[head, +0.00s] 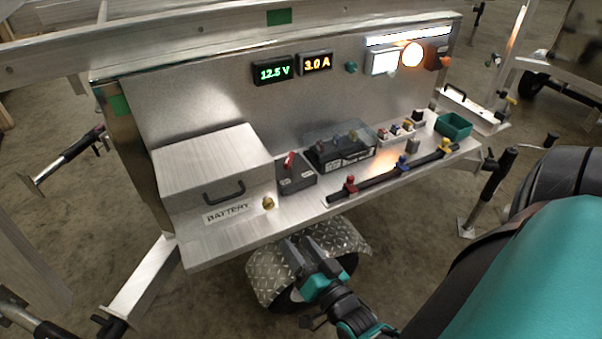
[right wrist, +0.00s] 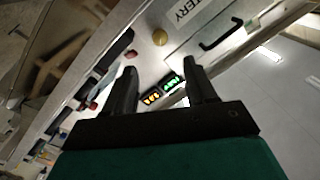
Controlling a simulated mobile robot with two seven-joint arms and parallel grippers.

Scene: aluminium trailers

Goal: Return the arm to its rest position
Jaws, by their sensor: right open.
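My right gripper (head: 297,248) is in front of and below the shelf's front edge, over the tread-plate fender. Its arm comes in from the lower right. In the right wrist view its two dark fingers (right wrist: 160,88) are spread apart with nothing between them. Beyond them show the lit displays and the BATTERY box. My left gripper does not show clearly in either view.
The aluminium shelf (head: 225,243) holds the battery box (head: 213,165), a switch block (head: 296,175), a fuse box (head: 338,150), a bar with coloured clamps (head: 380,180) and a green bin (head: 453,126). Displays (head: 273,69) read 12.5 V and 3.0 A. A fender (head: 262,283) and wheel are below.

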